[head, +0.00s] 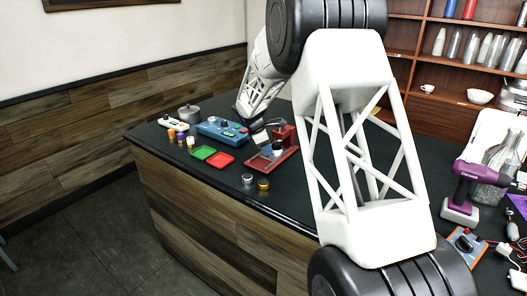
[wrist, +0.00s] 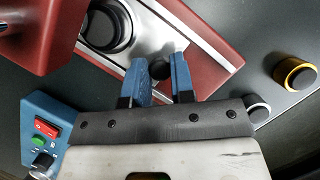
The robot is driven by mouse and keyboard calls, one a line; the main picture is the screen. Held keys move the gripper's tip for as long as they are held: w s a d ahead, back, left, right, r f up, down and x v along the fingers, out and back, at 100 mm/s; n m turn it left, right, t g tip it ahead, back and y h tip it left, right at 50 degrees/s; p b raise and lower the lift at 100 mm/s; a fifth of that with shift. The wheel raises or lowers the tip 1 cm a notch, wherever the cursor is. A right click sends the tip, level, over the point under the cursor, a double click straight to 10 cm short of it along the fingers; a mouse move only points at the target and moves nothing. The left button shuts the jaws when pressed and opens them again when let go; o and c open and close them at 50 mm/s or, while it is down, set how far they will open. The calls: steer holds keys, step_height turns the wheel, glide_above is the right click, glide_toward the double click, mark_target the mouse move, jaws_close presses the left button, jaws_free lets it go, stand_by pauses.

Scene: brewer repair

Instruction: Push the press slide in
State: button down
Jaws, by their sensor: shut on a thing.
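The red press (head: 284,154) stands on the dark counter, with its upright at the back right. In the wrist view its red base (wrist: 218,50) carries a silver slide plate (wrist: 150,32) with a round black-ringed seat (wrist: 107,25). A small dark knob (wrist: 161,69) shows at the near end of the slide. My gripper (wrist: 160,76) has its blue fingers on either side of this knob and is shut on it. In the head view my gripper is small near the press, and its fingers are hard to make out.
A blue control box (head: 222,131) stands left of the press and shows in the wrist view (wrist: 45,128). Red (head: 220,159) and green (head: 203,152) trays lie before it. A gold-rimmed cap (wrist: 296,75) and a silver-rimmed cap (wrist: 257,107) sit near the press base.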

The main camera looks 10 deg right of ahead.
steer(key=shift+w+d, duration=0.85)
steer(key=shift+w, duration=0.05)
steer(key=shift+r, duration=0.1)
steer(key=c, duration=1)
jaws_free()
steer(key=shift+d, duration=0.1)
steer(key=shift+v, duration=3.85)
